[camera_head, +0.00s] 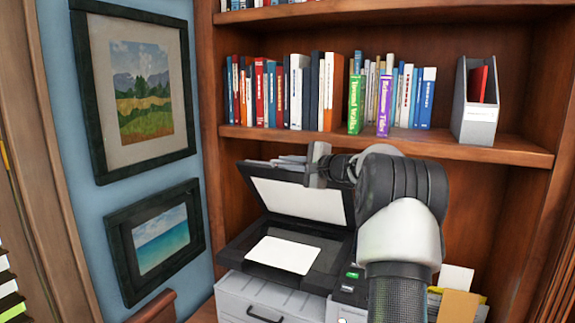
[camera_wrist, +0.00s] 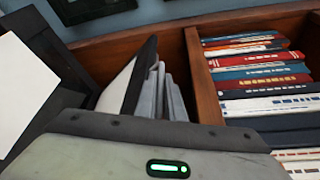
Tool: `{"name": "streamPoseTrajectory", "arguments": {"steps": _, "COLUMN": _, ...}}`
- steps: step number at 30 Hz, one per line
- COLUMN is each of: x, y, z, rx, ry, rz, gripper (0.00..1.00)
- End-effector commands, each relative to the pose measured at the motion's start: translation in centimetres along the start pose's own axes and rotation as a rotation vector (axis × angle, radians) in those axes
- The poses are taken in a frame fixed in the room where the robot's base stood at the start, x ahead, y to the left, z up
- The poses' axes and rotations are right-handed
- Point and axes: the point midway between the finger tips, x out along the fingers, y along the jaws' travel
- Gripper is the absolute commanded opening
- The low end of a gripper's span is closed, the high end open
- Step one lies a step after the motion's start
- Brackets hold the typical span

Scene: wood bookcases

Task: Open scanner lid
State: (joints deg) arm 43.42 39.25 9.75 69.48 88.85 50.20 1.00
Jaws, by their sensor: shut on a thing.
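The scanner (camera_head: 275,298) is a grey machine with a dark top, standing in the bookcase's lower bay. Its lid (camera_head: 300,198), white inside with a dark rim, is raised and tilted back, standing open above the bed. A white sheet (camera_head: 285,254) lies on the dark bed. My gripper (camera_head: 318,165) is at the lid's upper right edge, shut on the lid; the exact contact is partly hidden. In the wrist view the lid (camera_wrist: 122,85) shows nearly edge-on, and the white sheet (camera_wrist: 22,85) is at the left. My gripper's body fills the bottom there, hiding its fingertips.
A shelf (camera_head: 350,141) with several books and a grey file holder (camera_head: 476,100) runs just above the lid and my arm. Two framed pictures hang on the left wall. Folders and papers (camera_head: 457,300) stand to the scanner's right.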

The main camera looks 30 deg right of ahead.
Motion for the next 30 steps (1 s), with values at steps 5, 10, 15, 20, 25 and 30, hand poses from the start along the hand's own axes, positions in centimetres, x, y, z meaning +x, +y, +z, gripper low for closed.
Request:
{"name": "streamPoseTrajectory", "arguments": {"steps": 5, "x": -0.1, "y": 0.2, "z": -0.2, "rx": -0.004, "ry": 0.003, "rz": 0.005, "gripper": 0.14}}
{"name": "streamPoseTrajectory", "arguments": {"steps": 10, "x": 0.0, "y": 0.3, "z": -0.2, "rx": -0.001, "ry": 0.004, "rz": 0.005, "gripper": 0.27}}
{"name": "streamPoseTrajectory", "arguments": {"steps": 15, "x": 0.0, "y": 0.4, "z": -0.3, "rx": 0.001, "ry": 0.006, "rz": 0.006, "gripper": 0.27}}
{"name": "streamPoseTrajectory", "arguments": {"steps": 20, "x": -0.3, "y": 0.5, "z": -0.4, "rx": 0.002, "ry": 0.007, "rz": 0.006, "gripper": 0.27}}
{"name": "streamPoseTrajectory", "arguments": {"steps": 25, "x": -2.6, "y": 0.5, "z": -0.6, "rx": 0.000, "ry": 0.012, "rz": 0.004, "gripper": 0.27}}
{"name": "streamPoseTrajectory", "arguments": {"steps": 30, "x": -6.6, "y": 0.4, "z": -0.4, "rx": -0.001, "ry": 0.010, "rz": 0.001, "gripper": 0.27}}
